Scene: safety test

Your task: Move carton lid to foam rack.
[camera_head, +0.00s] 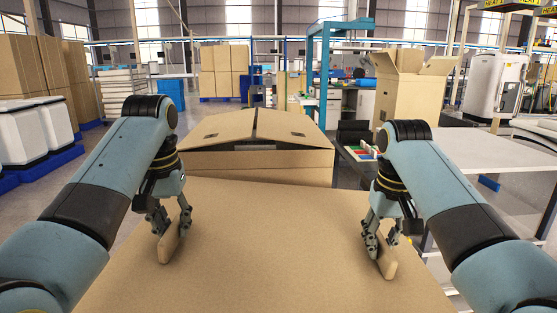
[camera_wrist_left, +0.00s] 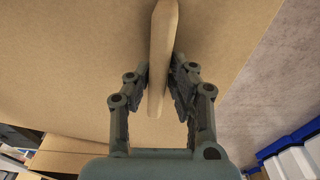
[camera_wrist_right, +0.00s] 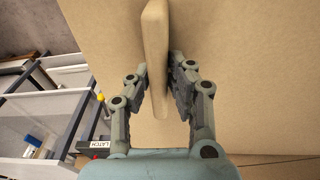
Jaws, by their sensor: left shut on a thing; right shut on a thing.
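The carton lid (camera_head: 275,260) is a broad flat brown cardboard panel right in front of me, filling the lower middle of the head view. It carries two raised tan grips, a left grip (camera_head: 174,243) and a right grip (camera_head: 386,262). My left gripper (camera_head: 172,225) is shut on the left grip, which stands between its fingers in the left wrist view (camera_wrist_left: 163,60). My right gripper (camera_head: 384,243) is shut on the right grip, also seen between the fingers in the right wrist view (camera_wrist_right: 155,55). I cannot make out the foam rack for certain.
A large carton with its top flaps partly raised (camera_head: 258,150) stands just beyond the lid. A light table (camera_head: 490,150) is at the right, with an open carton (camera_head: 410,95) behind it. White bins (camera_head: 35,130) on blue pallets stand at the left. Grey floor shows at left.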

